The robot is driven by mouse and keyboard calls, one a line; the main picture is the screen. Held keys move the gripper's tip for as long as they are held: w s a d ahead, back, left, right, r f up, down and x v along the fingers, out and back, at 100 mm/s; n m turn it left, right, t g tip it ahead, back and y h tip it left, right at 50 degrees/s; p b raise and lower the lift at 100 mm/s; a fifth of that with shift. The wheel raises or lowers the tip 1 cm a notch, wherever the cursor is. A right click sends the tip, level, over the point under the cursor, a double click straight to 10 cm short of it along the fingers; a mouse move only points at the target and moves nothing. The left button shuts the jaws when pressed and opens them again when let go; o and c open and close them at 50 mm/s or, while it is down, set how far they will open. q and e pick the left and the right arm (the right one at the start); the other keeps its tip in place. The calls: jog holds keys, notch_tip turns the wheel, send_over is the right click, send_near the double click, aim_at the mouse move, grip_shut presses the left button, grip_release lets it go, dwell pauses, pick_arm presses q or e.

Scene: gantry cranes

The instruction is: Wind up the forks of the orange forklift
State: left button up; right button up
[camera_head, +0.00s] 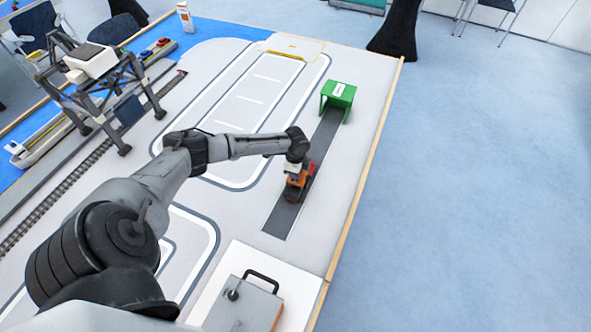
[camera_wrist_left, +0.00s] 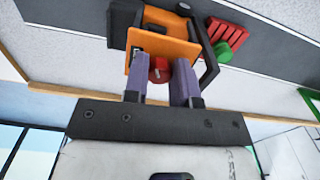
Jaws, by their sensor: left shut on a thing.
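The orange forklift (camera_head: 293,190) stands on the dark grey lane near the right side of the table. My left gripper (camera_head: 295,167) is right over it and hides part of it. In the left wrist view the forklift's orange body (camera_wrist_left: 172,50) has a black frame on its right side. A red knob (camera_wrist_left: 158,72) sits between the purple fingers of my left gripper (camera_wrist_left: 160,76), which is shut on it. A red slatted part (camera_wrist_left: 228,33) and a green round part (camera_wrist_left: 222,51) are beside the body. The forks cannot be made out clearly. My right gripper is not in view.
A green gate (camera_head: 338,94) spans the far end of the lane. A grey case with a black handle (camera_head: 243,304) is at the near edge. A gantry crane (camera_head: 96,72) stands at the left by rails and a boat. The table's right edge (camera_head: 363,166) is close to the lane.

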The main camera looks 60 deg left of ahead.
pick_arm(q)
jog(key=m, duration=0.4)
jog(key=shift+w+m, duration=0.1)
jog(key=shift+m, duration=0.2)
jog(key=shift+w+m, duration=0.1)
jog(key=shift+m, duration=2.1)
jog(key=o, duration=0.9)
jog(key=shift+o, duration=0.2)
notch_tip(320, 180, up, 14)
jog(key=shift+p, duration=0.4)
jog(key=shift+f, duration=0.1)
